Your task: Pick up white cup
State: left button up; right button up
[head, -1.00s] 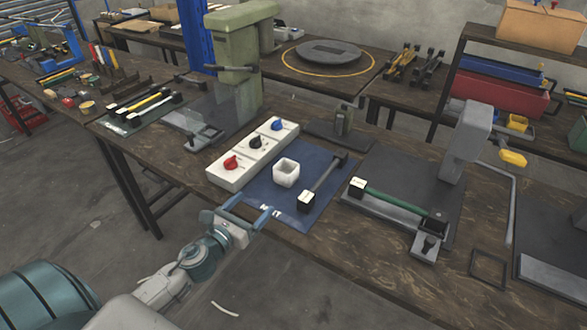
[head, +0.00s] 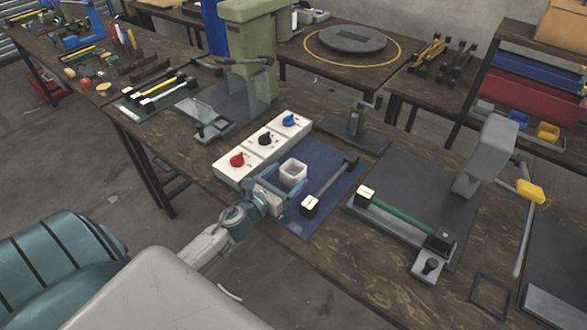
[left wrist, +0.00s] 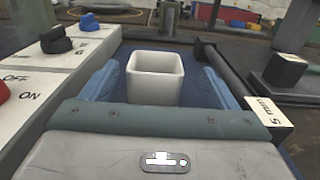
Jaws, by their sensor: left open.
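The white cup (head: 293,171), square and open-topped, stands upright on the blue mat (head: 325,164). It also shows in the left wrist view (left wrist: 154,80), upright between my two blue fingers. My left gripper (head: 281,182) is open at the near side of the cup, with one finger on either side of it. In the left wrist view a gap shows between each finger of the left gripper (left wrist: 160,88) and the cup. The cup's lower near part is hidden behind my gripper in the head view. My right gripper is not in view.
A white switch box (head: 252,158) with red, black and blue knobs lies just left of the cup. A black-handled tool (head: 327,187) lies to its right on the mat.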

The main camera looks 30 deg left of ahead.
aim_at(297, 164)
pick_arm(q)
jog(key=shift+w, duration=0.55)
jog(key=w+p, duration=0.2)
jog(key=w, duration=0.1)
jog(key=w+p, duration=0.1)
jog(key=shift+w+r, duration=0.15)
jog(key=shift+r, duration=0.1)
jog(key=shift+w+f, duration=0.15)
jog(key=shift+w, duration=0.2)
jog(key=c, duration=1.1)
notch_tip(297, 164, up, 10)
jog(key=p, duration=0.9)
jog(key=shift+c, duration=0.2)
